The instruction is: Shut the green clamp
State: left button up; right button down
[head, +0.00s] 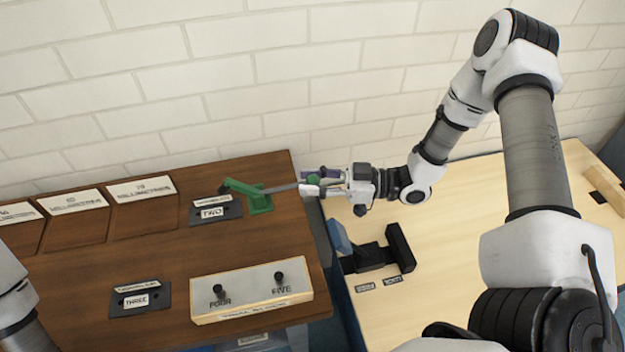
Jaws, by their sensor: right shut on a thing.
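The green clamp (259,201) stands near the back right of the dark wooden table. Its green arm reaches left over a dark plate (230,212) labelled TWO; I cannot tell whether its tip touches the plate. A grey lever (281,189) runs from the clamp to the right, lying low and nearly level. My right gripper (310,184) comes in from the right at the table's edge and is shut on the end of this lever. The fingers hide the lever's tip. Only a part of my left arm shows at the lower left; its gripper is out of frame.
A pale block (240,309) with two dark knobs, FOUR and FIVE, sits at the front. A dark plate (139,300) labelled THREE lies left of it. Labelled panels (140,215) line the back left. A light wooden table (455,240) with a black fixture (399,247) stands right.

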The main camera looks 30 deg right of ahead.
jog(key=shift+w+a+r+n+g+h+p, duration=0.1)
jog(key=shift+a+r+n+g+h+p, duration=0.3)
jog(key=shift+r+h+p, duration=1.25)
jog(key=shift+w+a+r+n+g+h+p, duration=0.15)
jog(key=shift+r+g+p, duration=0.35)
jog(key=shift+p, duration=2.45)
jog(key=shift+a+r+n+g+h+p, duration=0.15)
jog(key=shift+a+r+g+h+p, duration=0.25)
jog(key=shift+r+h+p, duration=1.25)
jog(key=shift+w+a+f+y+p, duration=0.1)
jog(key=shift+a+f+y+p, duration=0.15)
jog(key=shift+p, duration=0.9)
jog(key=shift+w+a+r+p, duration=0.15)
jog(key=shift+a+r+p, duration=0.15)
jog(key=shift+a+r, duration=0.15)
jog(key=shift+a, duration=0.15)
jog(key=c, duration=0.8)
grip_release()
jog(key=v, duration=0.7)
jog(key=shift+r, duration=0.2)
